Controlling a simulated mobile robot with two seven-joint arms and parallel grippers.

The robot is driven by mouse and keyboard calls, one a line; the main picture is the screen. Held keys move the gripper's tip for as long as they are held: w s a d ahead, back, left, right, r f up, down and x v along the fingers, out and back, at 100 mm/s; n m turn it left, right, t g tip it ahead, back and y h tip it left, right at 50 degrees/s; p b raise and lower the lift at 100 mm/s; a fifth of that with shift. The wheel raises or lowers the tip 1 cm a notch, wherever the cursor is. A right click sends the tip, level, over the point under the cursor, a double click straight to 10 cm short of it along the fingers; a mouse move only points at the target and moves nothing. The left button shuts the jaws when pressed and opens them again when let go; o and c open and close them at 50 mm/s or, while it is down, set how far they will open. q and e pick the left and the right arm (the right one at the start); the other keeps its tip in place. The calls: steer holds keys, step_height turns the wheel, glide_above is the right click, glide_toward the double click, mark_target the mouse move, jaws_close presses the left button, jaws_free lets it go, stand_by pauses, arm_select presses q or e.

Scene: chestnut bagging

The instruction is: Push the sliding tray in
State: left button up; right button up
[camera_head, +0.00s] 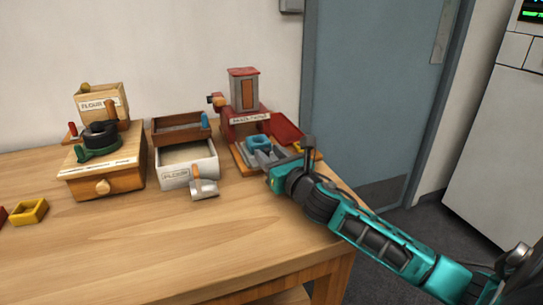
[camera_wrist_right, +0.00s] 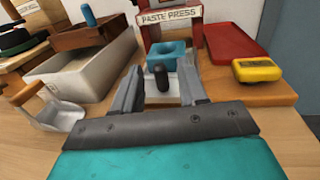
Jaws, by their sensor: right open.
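The paste press (camera_head: 247,112), a red machine with a tower, stands at the back right of the table. Its label also shows in the right wrist view (camera_wrist_right: 168,17). At its foot is a blue square cup with a hollow (camera_wrist_right: 166,53); it shows in the head view too (camera_head: 259,142). In front of the cup is a dark upright knob (camera_wrist_right: 161,77), seemingly on the pale sliding tray, mostly hidden. My right gripper (camera_wrist_right: 160,88) is open, with its fingers on either side of the knob; contact cannot be told. My left gripper is not in view.
Left of the press are a white flour bin (camera_head: 185,170), a metal scoop (camera_head: 203,188) and a wooden box (camera_head: 180,128). The table's front middle (camera_head: 150,245) is clear.

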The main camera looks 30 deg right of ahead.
mark_target(262, 143)
jaws_close()
stand_by(0.3)
steer(key=w, duration=0.2)
steer(key=w+d, duration=0.1)
steer(key=w, duration=0.1)
steer(key=w+p, duration=0.1)
steer(key=w, duration=0.1)
steer(key=shift+w+d, duration=0.2)
steer(key=shift+d, duration=0.05)
steer(key=shift+w+d, duration=0.1)
steer(key=shift+w, duration=0.2)
steer(key=shift+s, duration=0.1)
jaws_free()
